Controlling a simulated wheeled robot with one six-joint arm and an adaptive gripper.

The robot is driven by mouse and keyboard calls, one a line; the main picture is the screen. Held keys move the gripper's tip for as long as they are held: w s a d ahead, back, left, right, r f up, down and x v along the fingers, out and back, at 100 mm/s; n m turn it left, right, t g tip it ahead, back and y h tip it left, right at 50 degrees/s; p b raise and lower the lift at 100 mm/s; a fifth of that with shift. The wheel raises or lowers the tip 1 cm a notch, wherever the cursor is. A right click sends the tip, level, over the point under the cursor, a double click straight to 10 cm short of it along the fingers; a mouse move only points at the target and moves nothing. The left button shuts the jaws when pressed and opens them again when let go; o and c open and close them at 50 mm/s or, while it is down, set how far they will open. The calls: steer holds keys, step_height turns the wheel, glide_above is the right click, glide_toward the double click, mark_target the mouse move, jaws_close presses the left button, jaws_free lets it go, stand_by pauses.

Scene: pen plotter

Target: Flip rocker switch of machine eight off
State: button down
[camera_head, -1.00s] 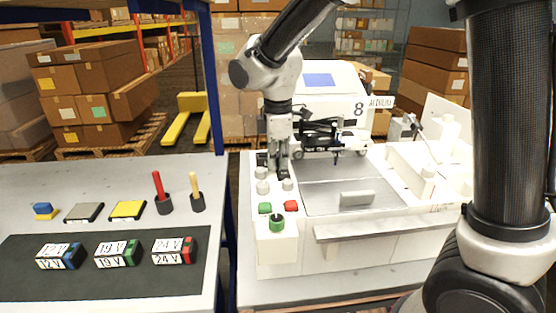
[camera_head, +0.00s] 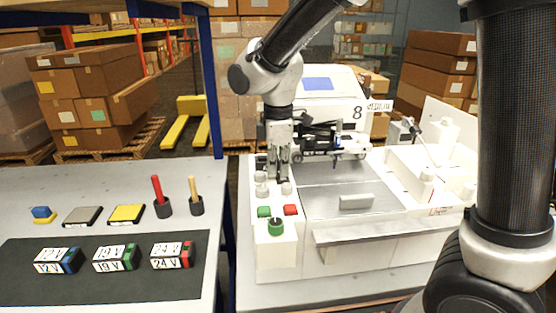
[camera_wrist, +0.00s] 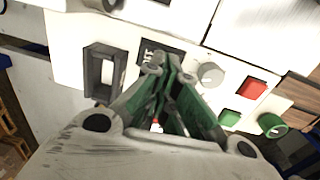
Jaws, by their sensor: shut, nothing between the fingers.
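Machine eight (camera_head: 318,84) is a white plotter marked with an 8, on the right-hand table. Its control panel (camera_head: 283,256) is at its front left. My gripper (camera_head: 279,180) points down over the back of this panel, with its fingers together and empty. In the wrist view my gripper (camera_wrist: 157,72) covers part of a dark piece with white lettering (camera_wrist: 158,48). A dark rectangular frame with a pale middle (camera_wrist: 100,72) lies left of the fingertips. I cannot tell which of these is the rocker switch, its position, or whether my fingertips touch the panel.
Grey knobs (camera_head: 261,190), a green button (camera_head: 264,211), a red button (camera_head: 291,210) and a green knob (camera_head: 276,227) lie in front of my gripper. A flat lid with a handle (camera_head: 356,201) is to the right. The left table (camera_head: 110,184) holds labelled blocks.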

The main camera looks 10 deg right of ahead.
step_height(320, 180, up, 14)
steer(key=s, duration=0.2)
steer(key=shift+f, duration=0.15)
steer(key=shift+s, duration=0.1)
steer(key=t, duration=0.1)
glide_toward(278, 179)
steer(key=w+f, duration=0.1)
steer(key=f, duration=0.1)
steer(key=w+f, duration=0.1)
steer(key=f, duration=0.1)
steer(key=w+f, duration=0.1)
steer(key=f, duration=0.1)
steer(key=shift+w+d+f, duration=0.1)
steer(key=shift+w+f, duration=0.15)
steer(key=shift+w, duration=0.05)
stand_by(0.4)
